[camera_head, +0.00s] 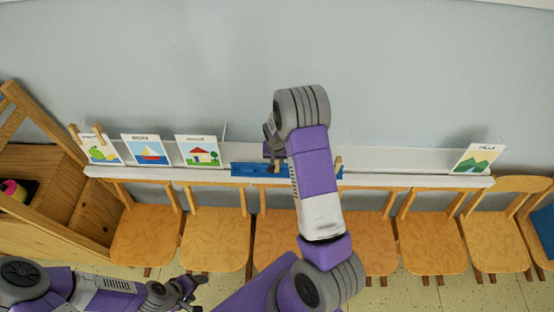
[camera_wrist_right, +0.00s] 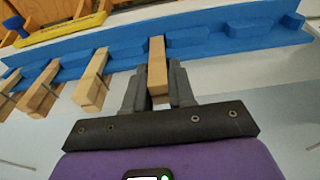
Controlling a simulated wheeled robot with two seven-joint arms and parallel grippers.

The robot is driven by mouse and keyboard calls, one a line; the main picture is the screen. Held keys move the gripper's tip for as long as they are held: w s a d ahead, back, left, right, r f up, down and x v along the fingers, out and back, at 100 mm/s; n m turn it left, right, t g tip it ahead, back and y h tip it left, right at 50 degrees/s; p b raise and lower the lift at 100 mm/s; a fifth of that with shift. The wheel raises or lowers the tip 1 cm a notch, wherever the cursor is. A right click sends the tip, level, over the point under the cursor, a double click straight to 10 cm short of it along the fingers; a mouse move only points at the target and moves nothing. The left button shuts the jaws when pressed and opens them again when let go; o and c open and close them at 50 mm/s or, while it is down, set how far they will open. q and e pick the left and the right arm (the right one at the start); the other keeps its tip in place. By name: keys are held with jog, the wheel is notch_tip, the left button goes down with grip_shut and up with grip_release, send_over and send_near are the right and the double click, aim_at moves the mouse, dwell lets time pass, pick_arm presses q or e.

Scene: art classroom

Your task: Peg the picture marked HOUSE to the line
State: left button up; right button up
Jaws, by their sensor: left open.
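The HOUSE picture (camera_head: 199,150), a card with a red-roofed house, leans on the white ledge (camera_head: 400,181), left of the blue peg rack (camera_head: 247,170). Its lettering is too small to read surely. My right gripper (camera_head: 272,147) is at the rack. In the right wrist view its fingers (camera_wrist_right: 158,85) are shut on a wooden peg (camera_wrist_right: 157,66), whose far end is still at the blue rack (camera_wrist_right: 205,38). Several other pegs (camera_wrist_right: 92,82) stand left of it. My left gripper (camera_head: 187,290) is open and empty, low at the left. I cannot make out the line.
A boat picture (camera_head: 147,151) and a fruit picture (camera_head: 101,150), with wooden pegs by its top, are at the left. A hills picture (camera_head: 477,159) is at the right. Wooden chairs (camera_head: 217,237) stand below the ledge. A wooden cabinet (camera_head: 38,170) is at far left.

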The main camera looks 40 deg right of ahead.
jog(key=shift+c, duration=0.9)
jog(key=shift+r+p, duration=1.9)
jog(key=shift+r, duration=1.25)
jog(key=shift+s+a+r+p, duration=0.25)
jog(key=shift+s+a+p, duration=0.1)
jog(key=shift+s+a, duration=0.55)
jog(key=shift+s+a+r+p, duration=0.2)
jog(key=shift+s+a+p, duration=0.1)
jog(key=shift+s+a, duration=0.55)
jog(key=shift+s+d, duration=0.15)
